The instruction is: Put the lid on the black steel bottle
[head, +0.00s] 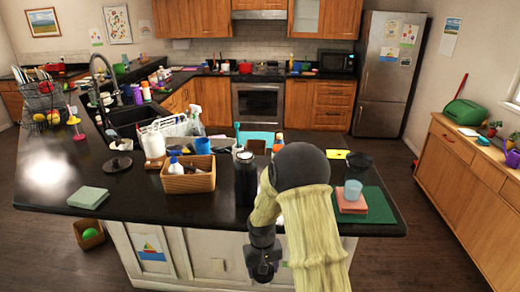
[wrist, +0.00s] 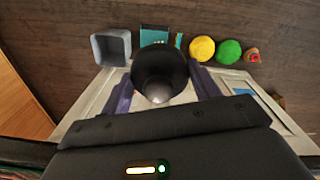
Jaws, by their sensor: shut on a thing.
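The black steel bottle (head: 245,180) stands upright on the dark counter near its front edge, beside a wooden basket. My gripper (head: 264,264) hangs in front of the white cabinet, below the counter edge and slightly right of the bottle. In the wrist view, my gripper (wrist: 163,88) is shut on a dark round lid (wrist: 160,66), with a finger on each side. A pale round spot shows on the lid's near part. The lid is hard to pick out in the head view, and the bottle is not seen in the wrist view.
The wooden basket (head: 188,178) with small bottles stands left of the black bottle. A dark knobbed disc (head: 117,164) lies farther left.

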